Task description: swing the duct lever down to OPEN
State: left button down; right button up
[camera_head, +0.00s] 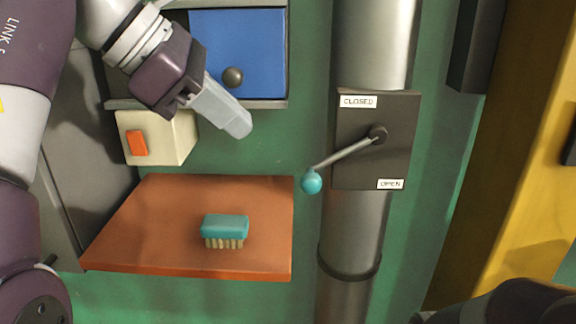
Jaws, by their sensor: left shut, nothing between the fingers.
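The duct lever (345,154) is a thin grey rod on a dark pivot, with a teal ball knob (311,182) at its free end. It points left and somewhat down from the pivot. Its dark plate (398,150) on the grey duct (372,40) has a CLOSED label (358,101) at the top left and an OPEN label (390,184) at the bottom right. My left gripper (238,124) is shut and empty, up and to the left of the knob and apart from it. My right gripper is not in view; a dark arm part shows at bottom right.
An orange shelf (150,225) holds a teal brush (225,228) below my left gripper. A cream box with an orange switch (138,143) and a blue panel with a dark knob (260,40) are nearby. A yellow post (500,150) stands right.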

aim_at(305, 177)
pick_arm(q)
jog(key=x, duration=1)
jog(key=shift+w+r+p, duration=0.1)
jog(key=shift+p, duration=0.3)
jog(key=shift+d+f, duration=0.35)
jog(key=shift+f, duration=0.1)
jog(key=shift+w, duration=0.15)
